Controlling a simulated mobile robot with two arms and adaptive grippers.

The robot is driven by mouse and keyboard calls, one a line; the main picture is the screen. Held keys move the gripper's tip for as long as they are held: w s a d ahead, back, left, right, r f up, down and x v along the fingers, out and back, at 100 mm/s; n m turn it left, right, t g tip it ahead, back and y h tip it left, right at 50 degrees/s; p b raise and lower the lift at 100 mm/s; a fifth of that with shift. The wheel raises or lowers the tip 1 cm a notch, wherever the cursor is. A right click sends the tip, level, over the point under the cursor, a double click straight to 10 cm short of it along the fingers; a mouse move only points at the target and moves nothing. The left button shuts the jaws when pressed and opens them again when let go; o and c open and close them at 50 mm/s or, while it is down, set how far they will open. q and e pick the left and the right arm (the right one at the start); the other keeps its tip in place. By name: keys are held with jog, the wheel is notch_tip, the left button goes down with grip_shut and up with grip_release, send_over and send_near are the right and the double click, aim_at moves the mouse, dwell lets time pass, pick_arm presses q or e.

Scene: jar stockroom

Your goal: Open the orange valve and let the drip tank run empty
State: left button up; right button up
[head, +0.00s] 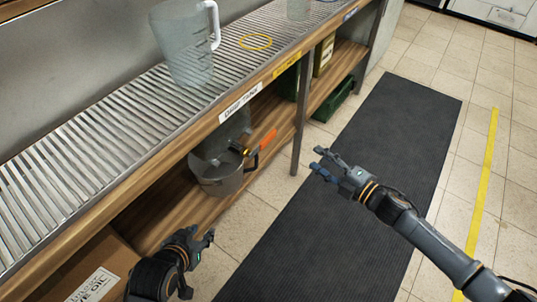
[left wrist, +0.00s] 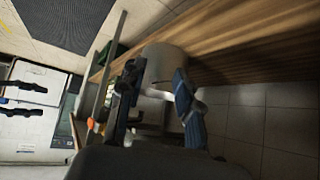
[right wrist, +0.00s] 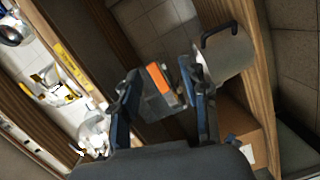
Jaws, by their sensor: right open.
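The orange valve (head: 268,141) sticks out from under the slatted counter, below the "DRIP TANK" label (head: 240,101). The drip tank (head: 236,124) is partly hidden by the counter's edge. A grey bucket (head: 222,184) with a black handle stands on the lower shelf beneath the valve. My right gripper (head: 320,165) is open and empty, out over the floor to the right of the valve. In the right wrist view, the orange valve (right wrist: 158,79) appears between the fingers, apart from them. My left gripper (head: 199,262) is open and empty, in front of the bucket; its wrist view shows the bucket (left wrist: 165,62) beyond the fingers.
A cardboard box (head: 100,272) sits at lower left. A shelf post (head: 301,120) stands right of the valve, with a green crate (head: 333,103) beyond. A dark mat (head: 350,150) covers open floor.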

aim_at(270, 140)
jog(key=s+a+r+n+g+y+b, duration=0.2)
jog(key=a+r+n+y, duration=0.1)
jog(key=a+n, duration=0.1)
jog(key=x, duration=0.5)
jog(key=b+x, duration=0.1)
jog(key=x, duration=0.5)
jog(key=shift+w+a+f+b, duration=0.15)
jog(key=shift+w+f+b, duration=0.05)
jog(key=shift+w+b, duration=0.1)
jog(key=shift+w+a, duration=0.35)
jog(key=shift+a, duration=0.25)
pick_arm(q)
jog(key=w+d+r+t+h, duration=0.1)
jog(key=w+r+t, duration=0.1)
jog(key=r, duration=0.4)
jog(key=w+d+r+t+h, duration=0.1)
jog(key=w+r+t, duration=0.1)
jog(key=r+t, duration=0.2)
notch_tip(270, 140, up, 3)
jog(key=shift+w+d+f+t, duration=0.1)
jog(key=shift+w+d+t, duration=0.15)
jog(key=shift+w+t, duration=0.1)
pick_arm(e)
jog(key=shift+c, duration=0.5)
grip_shut()
